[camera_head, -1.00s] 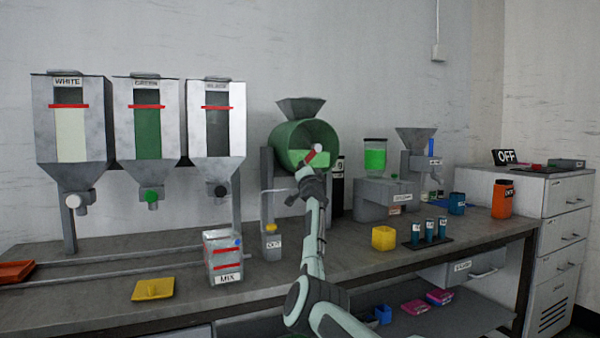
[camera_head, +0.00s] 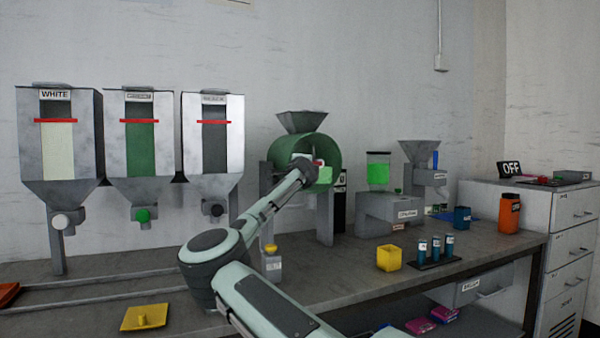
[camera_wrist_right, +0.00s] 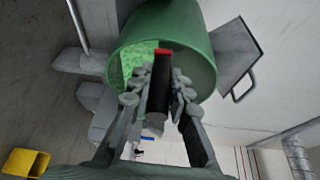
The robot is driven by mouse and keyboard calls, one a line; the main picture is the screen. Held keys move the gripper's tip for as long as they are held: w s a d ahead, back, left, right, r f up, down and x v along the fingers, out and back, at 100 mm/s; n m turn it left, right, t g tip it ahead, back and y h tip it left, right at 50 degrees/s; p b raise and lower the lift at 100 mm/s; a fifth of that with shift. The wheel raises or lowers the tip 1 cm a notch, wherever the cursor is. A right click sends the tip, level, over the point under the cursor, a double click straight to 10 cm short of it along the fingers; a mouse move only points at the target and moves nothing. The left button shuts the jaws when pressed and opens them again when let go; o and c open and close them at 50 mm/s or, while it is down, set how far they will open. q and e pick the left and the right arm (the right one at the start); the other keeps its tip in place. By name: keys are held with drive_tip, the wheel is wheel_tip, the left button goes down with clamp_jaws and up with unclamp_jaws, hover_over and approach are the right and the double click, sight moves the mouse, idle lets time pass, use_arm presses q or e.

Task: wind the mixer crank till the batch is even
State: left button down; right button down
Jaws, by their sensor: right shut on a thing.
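The mixer is a green drum (camera_head: 331,150) under a grey hopper, on grey legs at the back of the bench. Its open mouth shows in the right wrist view (camera_wrist_right: 205,50), with speckled green material (camera_wrist_right: 135,66) inside; I cannot tell how even it is. My right gripper (camera_head: 304,168) is at the drum's front. In the wrist view the right gripper (camera_wrist_right: 158,88) is shut around a black crank handle (camera_wrist_right: 159,78) with a red end. The crank's arm is mostly hidden by my fingers. My left gripper is not in view.
White, green and black hoppers (camera_head: 62,140) stand at the left. A yellow tray (camera_head: 146,318) lies in front. A yellow cup (camera_head: 389,258), a rack of blue vials (camera_head: 436,262) and a grey machine (camera_head: 390,212) stand right of the mixer. My forearm covers the bench's middle.

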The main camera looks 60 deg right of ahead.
drive_tip(key=shift+s+d+r, duration=0.15)
drive_tip(key=shift+s, duration=0.05)
idle(0.3)
drive_tip(key=c, duration=1.4)
unclamp_jaws()
drive_tip(key=shift+s, duration=0.1)
drive_tip(key=shift+a, duration=0.2)
drive_tip(key=v, duration=1.1)
drive_tip(key=shift+s+a, duration=0.15)
drive_tip(key=shift+a, duration=0.15)
